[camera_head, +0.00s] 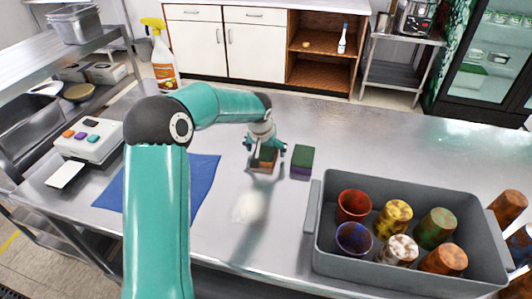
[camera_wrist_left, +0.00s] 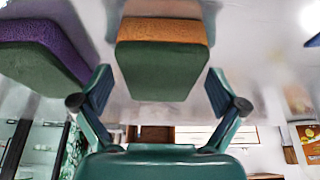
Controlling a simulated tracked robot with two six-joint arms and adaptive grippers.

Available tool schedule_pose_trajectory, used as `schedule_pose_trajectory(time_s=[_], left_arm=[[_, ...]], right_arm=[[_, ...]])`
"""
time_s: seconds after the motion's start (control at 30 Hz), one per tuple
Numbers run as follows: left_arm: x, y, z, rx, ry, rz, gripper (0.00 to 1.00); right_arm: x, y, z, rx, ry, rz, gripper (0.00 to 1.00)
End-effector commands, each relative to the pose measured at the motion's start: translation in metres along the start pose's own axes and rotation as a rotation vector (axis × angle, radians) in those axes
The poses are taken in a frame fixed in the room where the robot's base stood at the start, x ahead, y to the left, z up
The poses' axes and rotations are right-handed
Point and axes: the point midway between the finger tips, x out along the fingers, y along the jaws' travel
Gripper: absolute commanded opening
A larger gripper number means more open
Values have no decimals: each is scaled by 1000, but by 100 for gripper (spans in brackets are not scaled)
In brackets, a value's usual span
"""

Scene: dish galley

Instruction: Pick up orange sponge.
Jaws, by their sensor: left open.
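The orange sponge (camera_head: 263,166) lies on the steel counter, with a dark green scouring top. My left gripper (camera_head: 265,147) is over it, pointing down, and partly covers it in the head view. In the left wrist view the orange sponge (camera_wrist_left: 163,62) sits between the open fingers of my left gripper (camera_wrist_left: 158,88), with a visible gap on each side. I cannot tell whether the fingertips have reached its height. My right gripper is not in view.
A purple sponge with a green top (camera_head: 302,161) lies close to the right. A grey bin (camera_head: 317,215) of coloured cups stands further right. The counter behind is clear.

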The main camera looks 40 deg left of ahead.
Motion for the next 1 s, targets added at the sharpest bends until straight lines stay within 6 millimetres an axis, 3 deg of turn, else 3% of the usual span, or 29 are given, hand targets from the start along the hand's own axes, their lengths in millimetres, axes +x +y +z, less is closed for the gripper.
schedule_pose_trajectory(time_s=[0.83,1.0], left_arm=[[4,1,2,1,0,1,97],[4,1,2,1,0,1,70]], right_arm=[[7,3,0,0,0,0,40],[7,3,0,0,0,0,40]])
